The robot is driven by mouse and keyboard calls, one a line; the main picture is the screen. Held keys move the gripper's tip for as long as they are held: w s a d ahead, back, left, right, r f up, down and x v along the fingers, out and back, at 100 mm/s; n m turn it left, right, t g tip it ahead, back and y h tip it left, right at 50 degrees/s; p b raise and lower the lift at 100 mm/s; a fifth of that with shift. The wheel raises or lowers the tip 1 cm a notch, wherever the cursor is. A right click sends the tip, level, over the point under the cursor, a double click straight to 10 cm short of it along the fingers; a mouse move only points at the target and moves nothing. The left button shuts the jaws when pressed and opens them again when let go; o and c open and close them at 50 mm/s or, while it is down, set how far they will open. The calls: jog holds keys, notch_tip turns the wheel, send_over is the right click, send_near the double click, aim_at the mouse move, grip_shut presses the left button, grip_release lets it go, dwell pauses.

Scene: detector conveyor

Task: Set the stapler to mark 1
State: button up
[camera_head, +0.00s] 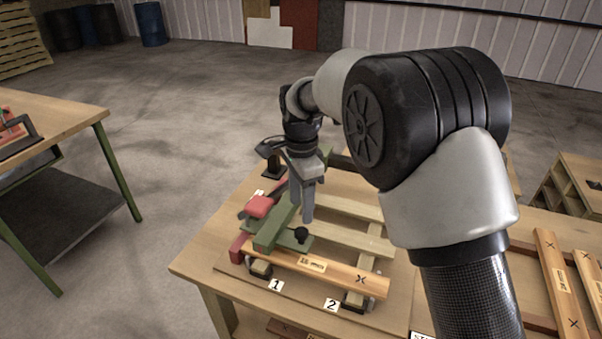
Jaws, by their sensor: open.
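A green piece (272,232) with a black knob (302,235) and a red block (260,207) beside it sits over the left end of a slatted wooden frame (345,205). It may be the stapler, but I cannot tell for sure. The label for mark 1 (276,286) lies at the front of the workbench, just below the front wooden bar (320,267). The label for mark 2 (331,305) is to its right. My gripper (303,212) points down just above the green piece, open. Whether it touches the piece is unclear, and its fingers hide part of it.
Small clamps (260,269) stand under the front bar's ends. My arm covers the workbench's middle right. More marked wooden bars (556,283) lie at the right. Another table (60,112) stands at the left, with open floor between.

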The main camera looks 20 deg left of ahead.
notch_tip(320, 180, up, 10)
jog(key=shift+f, duration=0.25)
dwell(0.3)
